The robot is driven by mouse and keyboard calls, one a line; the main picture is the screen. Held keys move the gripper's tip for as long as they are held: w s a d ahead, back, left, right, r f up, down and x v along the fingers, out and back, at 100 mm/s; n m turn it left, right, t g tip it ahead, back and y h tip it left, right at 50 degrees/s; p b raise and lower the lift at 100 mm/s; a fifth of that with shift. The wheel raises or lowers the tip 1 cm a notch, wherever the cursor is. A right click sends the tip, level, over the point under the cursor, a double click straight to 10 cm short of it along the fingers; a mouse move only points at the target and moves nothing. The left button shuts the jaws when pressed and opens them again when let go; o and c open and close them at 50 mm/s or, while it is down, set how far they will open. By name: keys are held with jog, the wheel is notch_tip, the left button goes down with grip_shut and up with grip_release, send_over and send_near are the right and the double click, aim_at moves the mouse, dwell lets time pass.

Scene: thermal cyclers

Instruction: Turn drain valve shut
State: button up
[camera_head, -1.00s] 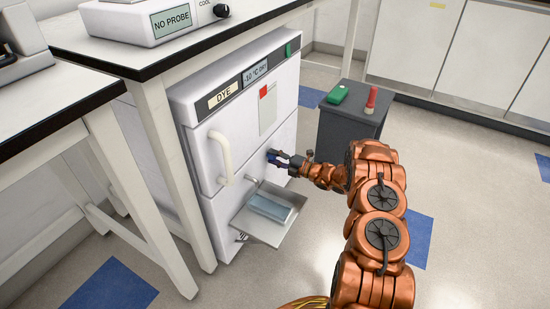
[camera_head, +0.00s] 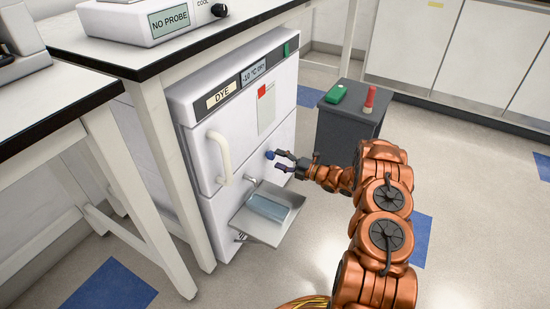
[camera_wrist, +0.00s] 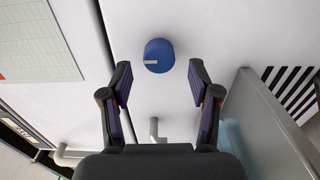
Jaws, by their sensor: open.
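The drain valve is a round blue knob (camera_head: 270,154) on the lower front of the white DYE unit (camera_head: 205,160). In the wrist view the knob (camera_wrist: 158,57) shows a pale pointer mark directed left. My gripper (camera_head: 278,160) is open and empty just in front of the knob. In the wrist view the fingertips (camera_wrist: 160,69) are spread to either side, with clear gaps between them and the knob. A short drain spout (camera_head: 251,180) sticks out below, over a metal tray (camera_head: 262,233) holding a bluish block-like item (camera_head: 269,207).
A white door handle (camera_head: 220,158) stands out to the left of the knob. In the wrist view the tray's side (camera_wrist: 250,125) is close to the right finger. A grey cabinet (camera_head: 347,137) with a green box (camera_head: 336,94) and red-topped item (camera_head: 370,99) stands to the right.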

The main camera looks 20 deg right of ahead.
jog(key=v, duration=0.8)
jog(key=shift+s+d, duration=0.3)
jog(key=shift+r, duration=0.1)
